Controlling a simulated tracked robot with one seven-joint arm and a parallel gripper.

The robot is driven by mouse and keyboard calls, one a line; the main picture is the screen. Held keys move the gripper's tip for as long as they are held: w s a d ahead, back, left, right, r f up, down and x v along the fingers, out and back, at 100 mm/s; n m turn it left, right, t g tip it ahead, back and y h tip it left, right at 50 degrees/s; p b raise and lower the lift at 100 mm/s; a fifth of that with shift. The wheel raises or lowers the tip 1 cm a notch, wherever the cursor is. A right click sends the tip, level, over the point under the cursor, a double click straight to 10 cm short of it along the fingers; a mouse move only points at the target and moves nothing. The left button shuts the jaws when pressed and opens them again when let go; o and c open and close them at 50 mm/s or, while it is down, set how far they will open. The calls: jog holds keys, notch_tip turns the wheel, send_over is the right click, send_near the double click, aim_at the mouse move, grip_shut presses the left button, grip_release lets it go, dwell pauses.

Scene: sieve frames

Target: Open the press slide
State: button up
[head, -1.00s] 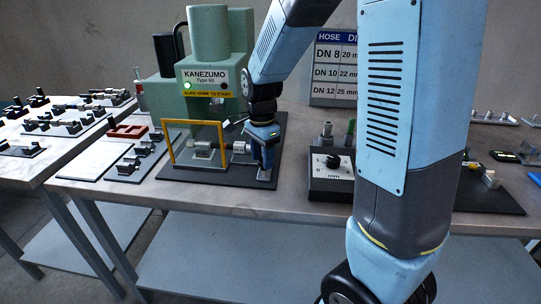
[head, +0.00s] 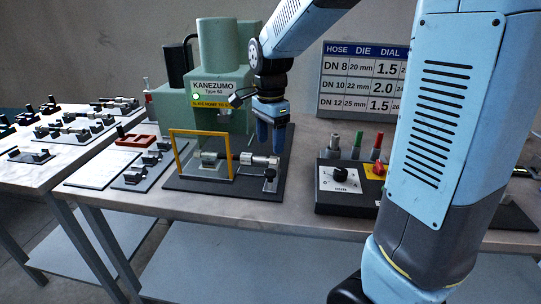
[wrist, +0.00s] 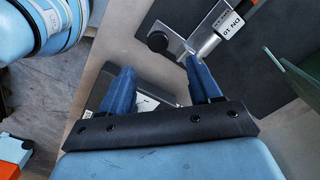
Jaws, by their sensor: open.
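The green press (head: 222,100) stands at the back of the table, with a lit green lamp and a label reading "SLIDE HOME TO START". On the dark plate before it is an upright yellow frame (head: 173,152). A metal bar assembly (head: 248,159) runs through it, with a small dark knob (head: 269,174) at its right end. I cannot tell which part is the slide. My gripper (head: 270,145) points down above this right end, apart from the knob. In the wrist view its blue fingers (wrist: 157,70) are spread and empty. A hose piece labelled DN 10 (wrist: 228,22) lies beyond them.
A control box (head: 340,180) with a dial and coloured buttons stands right of the press plate. A size chart (head: 362,80) is behind it. Left are a red tray (head: 133,137) and several dark fittings. The table's front strip is clear.

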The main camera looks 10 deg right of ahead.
notch_tip(320, 180, up, 4)
jog(key=shift+r, duration=0.25)
jog(key=s+d+r+n+t, duration=0.2)
jog(key=s+d+n, duration=0.2)
jog(key=s, duration=0.5)
jog(key=s+d+r+n+t, duration=0.2)
jog(key=s+d+n+t, duration=0.1)
jog(key=s+n, duration=0.6)
jog(key=shift+s+d+t, duration=0.3)
jog(key=shift+s+d, duration=0.15)
jog(key=shift+d, duration=0.05)
jog(key=shift+r, duration=0.1)
dwell(2.5)
